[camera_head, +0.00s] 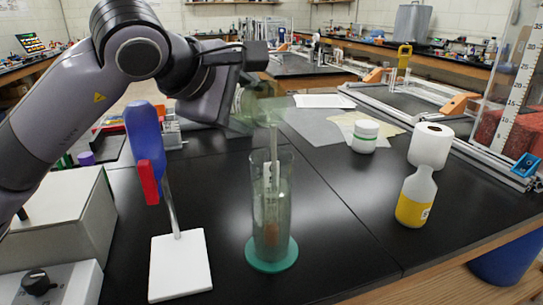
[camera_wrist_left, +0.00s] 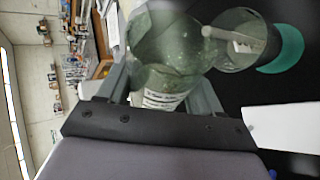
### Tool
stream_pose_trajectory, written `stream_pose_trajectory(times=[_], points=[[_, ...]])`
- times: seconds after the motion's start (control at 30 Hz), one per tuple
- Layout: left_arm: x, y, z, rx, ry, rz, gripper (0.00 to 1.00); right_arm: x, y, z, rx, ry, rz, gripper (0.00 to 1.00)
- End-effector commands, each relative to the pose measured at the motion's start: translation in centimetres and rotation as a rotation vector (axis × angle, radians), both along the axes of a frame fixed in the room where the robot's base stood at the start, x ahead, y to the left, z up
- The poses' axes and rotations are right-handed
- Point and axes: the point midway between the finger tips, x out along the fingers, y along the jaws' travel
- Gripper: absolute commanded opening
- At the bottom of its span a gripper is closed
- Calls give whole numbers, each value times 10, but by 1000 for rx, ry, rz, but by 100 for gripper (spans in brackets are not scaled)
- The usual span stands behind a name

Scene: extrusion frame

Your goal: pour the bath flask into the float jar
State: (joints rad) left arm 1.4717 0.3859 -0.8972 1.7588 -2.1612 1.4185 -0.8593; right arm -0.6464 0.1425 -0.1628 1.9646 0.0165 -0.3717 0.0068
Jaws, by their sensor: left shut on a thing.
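The bath flask (camera_head: 250,103) is clear greenish glass, tilted well over on its side, with its mouth toward the right above the float jar (camera_head: 258,205). My left gripper (camera_head: 243,100) is shut on it. In the left wrist view the flask (camera_wrist_left: 165,55) sits between the fingers, with a printed label. The float jar is a tall clear cylinder on a round green base (camera_head: 272,254). A slim glass float (camera_head: 273,155) stands in it, its stem rising above the rim, with something orange-brown low down. The jar also shows beside the flask (camera_wrist_left: 243,45). I cannot tell whether liquid is flowing.
Left of the jar is a white stand plate (camera_head: 180,265) with a bent rod and a blue-and-red piece (camera_head: 147,150). Right are a yellow-filled bottle (camera_head: 416,200), a paper roll (camera_head: 430,145) and a white tub (camera_head: 365,136). Grey boxes stand front left.

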Motion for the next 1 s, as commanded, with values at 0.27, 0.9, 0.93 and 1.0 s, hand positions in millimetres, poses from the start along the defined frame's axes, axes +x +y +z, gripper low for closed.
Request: stream_pose_trajectory(times=[0.27, 0.9, 0.93, 1.0], points=[[0, 0, -1, 16, -21, 0, 28, -1, 1, -5, 2, 8, 0, 96], [0, 0, -3, 49, -60, 0, 28, 0, 4, -9, 11, 5, 2, 96], [0, 0, -3, 51, -62, 0, 28, 1, 4, -9, 11, 5, 2, 96], [0, 0, -4, 55, -67, 0, 28, 1, 4, -10, 12, 6, 3, 96]])
